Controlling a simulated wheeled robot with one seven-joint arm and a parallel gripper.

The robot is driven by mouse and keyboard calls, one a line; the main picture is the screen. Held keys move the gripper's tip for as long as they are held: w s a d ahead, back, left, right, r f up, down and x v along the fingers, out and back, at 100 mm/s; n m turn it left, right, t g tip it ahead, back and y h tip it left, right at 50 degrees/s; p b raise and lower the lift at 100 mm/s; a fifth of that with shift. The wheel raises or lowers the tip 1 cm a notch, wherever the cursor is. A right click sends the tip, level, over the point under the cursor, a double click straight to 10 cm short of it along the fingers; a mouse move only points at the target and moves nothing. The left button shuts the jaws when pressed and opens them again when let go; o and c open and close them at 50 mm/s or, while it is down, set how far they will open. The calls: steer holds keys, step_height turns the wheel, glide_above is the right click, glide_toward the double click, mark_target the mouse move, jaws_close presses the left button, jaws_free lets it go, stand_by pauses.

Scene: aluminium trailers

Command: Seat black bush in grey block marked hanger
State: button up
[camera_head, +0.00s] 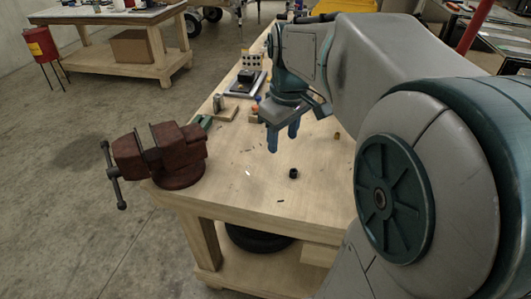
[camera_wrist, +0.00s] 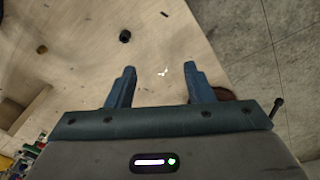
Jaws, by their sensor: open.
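A small black bush (camera_head: 293,173) stands on the wooden bench top, apart from my gripper. It also shows in the wrist view (camera_wrist: 125,36), beyond the left fingertip. My gripper (camera_head: 283,139) hangs above the bench, behind the bush in the head view. Its two blue fingers (camera_wrist: 160,70) are apart, with nothing between them. I cannot make out any hanger marking. A small grey piece (camera_head: 218,103) stands on a wooden base farther back, but I cannot tell whether it is the grey block.
A red-brown vise (camera_head: 178,153) sits at the bench's left corner. A pale block with holes (camera_head: 251,60) and a black item on a plate (camera_head: 247,78) stand at the back. Small bits lie scattered on the bench (camera_head: 235,188). The front area is mostly clear.

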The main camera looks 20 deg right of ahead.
steer(key=w+d+f+n+g+b, duration=0.2)
steer(key=w+d+f+n+b, duration=0.1)
steer(key=w+d+f+b, duration=0.3)
glide_above(293, 171)
step_height(293, 171, down, 8)
steer(key=shift+a+r, duration=0.1)
steer(key=shift+a, duration=0.05)
steer(key=shift+d+f, duration=0.15)
steer(key=shift+f, duration=1.35)
steer(key=shift+d+f, duration=0.1)
steer(key=shift+f, duration=1.4)
jaws_close()
